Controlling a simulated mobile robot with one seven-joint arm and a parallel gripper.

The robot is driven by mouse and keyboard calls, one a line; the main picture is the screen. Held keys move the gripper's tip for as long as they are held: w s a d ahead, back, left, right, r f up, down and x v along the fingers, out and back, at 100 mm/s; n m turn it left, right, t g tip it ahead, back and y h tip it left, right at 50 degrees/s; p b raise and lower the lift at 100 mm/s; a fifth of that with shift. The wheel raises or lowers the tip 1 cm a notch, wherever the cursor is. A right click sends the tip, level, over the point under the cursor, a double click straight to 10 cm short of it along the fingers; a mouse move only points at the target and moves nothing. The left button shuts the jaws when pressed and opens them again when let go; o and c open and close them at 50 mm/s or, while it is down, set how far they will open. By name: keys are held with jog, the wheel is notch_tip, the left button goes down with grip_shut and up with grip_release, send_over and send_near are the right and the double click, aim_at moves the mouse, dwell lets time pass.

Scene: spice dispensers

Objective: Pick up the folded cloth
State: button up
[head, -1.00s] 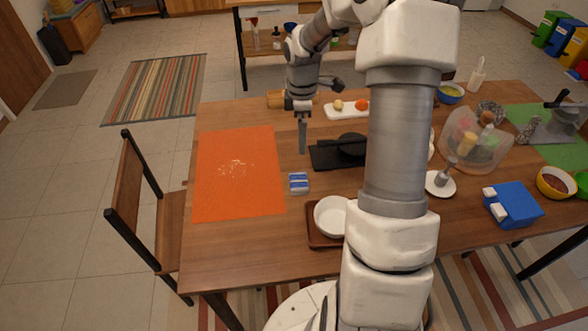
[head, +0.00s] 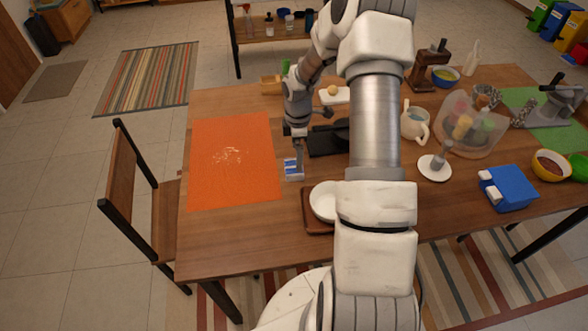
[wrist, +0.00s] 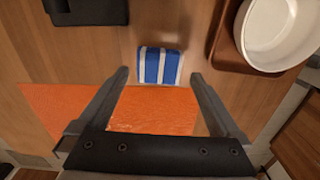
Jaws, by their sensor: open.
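The folded cloth (head: 292,170) is a small blue and white striped block lying on the wooden table, just right of the orange mat. In the wrist view the cloth (wrist: 160,66) lies ahead of and between the lines of my two fingers. My gripper (head: 298,158) is above the cloth in the head view and partly covers it. In the wrist view my gripper (wrist: 157,75) is open and empty, with its fingertips on either side of the cloth's near edge. I cannot tell the exact height of the fingertips above the cloth.
The orange mat (head: 235,180) with pale crumbs lies left of the cloth. A white bowl (head: 325,201) on a brown tray (head: 317,226) stands to the front right. A black board (head: 326,142) lies behind. A wooden chair (head: 140,205) stands at the table's left side.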

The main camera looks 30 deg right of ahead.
notch_tip(320, 180, down, 5)
jog(key=shift+w, duration=0.1)
jog(key=c, duration=1)
jog(key=shift+o, duration=0.2)
jog(key=shift+r, duration=0.15)
jog(key=shift+r, duration=0.55)
notch_tip(320, 180, up, 3)
jog(key=s+d+r, duration=0.6)
jog(key=s, duration=0.4)
jog(key=shift+r+p, duration=0.35)
jog(key=shift+p, duration=0.1)
